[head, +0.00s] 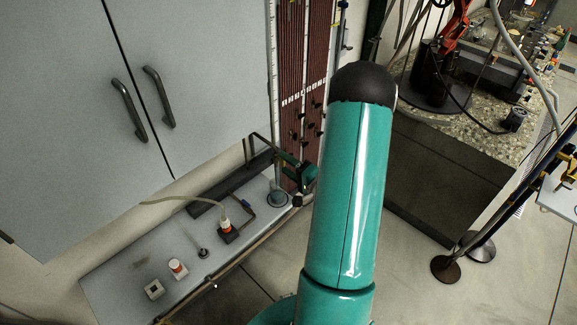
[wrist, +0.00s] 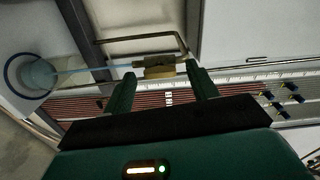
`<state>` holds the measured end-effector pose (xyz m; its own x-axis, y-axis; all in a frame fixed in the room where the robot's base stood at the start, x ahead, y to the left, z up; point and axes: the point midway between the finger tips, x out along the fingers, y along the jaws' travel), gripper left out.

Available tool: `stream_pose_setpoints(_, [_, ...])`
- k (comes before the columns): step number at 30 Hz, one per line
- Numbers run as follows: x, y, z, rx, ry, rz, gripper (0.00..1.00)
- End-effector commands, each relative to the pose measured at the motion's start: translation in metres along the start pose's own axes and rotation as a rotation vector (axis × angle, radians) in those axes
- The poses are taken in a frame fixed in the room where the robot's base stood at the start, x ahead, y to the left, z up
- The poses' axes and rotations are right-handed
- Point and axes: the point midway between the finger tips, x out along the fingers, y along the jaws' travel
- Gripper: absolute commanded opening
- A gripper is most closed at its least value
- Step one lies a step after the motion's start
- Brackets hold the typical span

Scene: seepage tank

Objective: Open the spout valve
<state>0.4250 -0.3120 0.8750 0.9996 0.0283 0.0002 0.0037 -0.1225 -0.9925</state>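The spout valve shows in the wrist view as a small brass-coloured block (wrist: 158,71) on a thin pipe. A pale blue streak, like a water stream, runs from its left end to a round grey cup (wrist: 38,76). My gripper (wrist: 160,69) is open, with one green finger towards each end of the block. The block lies at or just beyond the fingertips; I cannot tell whether they touch it. In the head view my gripper (head: 300,174) is partly hidden behind my arm, near the cup (head: 277,198). The valve cannot be made out there.
A grey cabinet (head: 75,90) with two handles fills the left. A panel of dark red tubes (head: 302,75) stands behind my gripper. A grey bench (head: 130,270) with small fittings and a hose (head: 190,199) lies below. A pebbled table (head: 480,130) stands at right.

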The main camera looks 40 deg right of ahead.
Motion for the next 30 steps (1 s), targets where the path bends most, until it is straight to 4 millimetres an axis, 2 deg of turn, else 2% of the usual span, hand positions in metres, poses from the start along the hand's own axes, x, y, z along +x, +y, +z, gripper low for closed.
stream_pose_setpoints(7, [-0.003, 0.0, 0.0, 0.001, 0.001, 0.0, 0.58])
stream_pose_setpoints(11, [-0.017, 0.001, -0.001, 0.0, 0.002, 0.003, 0.58])
stream_pose_setpoints(24, [-0.11, 0.001, -0.001, 0.002, 0.005, 0.002, 0.58])
stream_pose_setpoints(30, [-0.134, 0.0, 0.0, 0.0, 0.001, 0.001, 0.58])
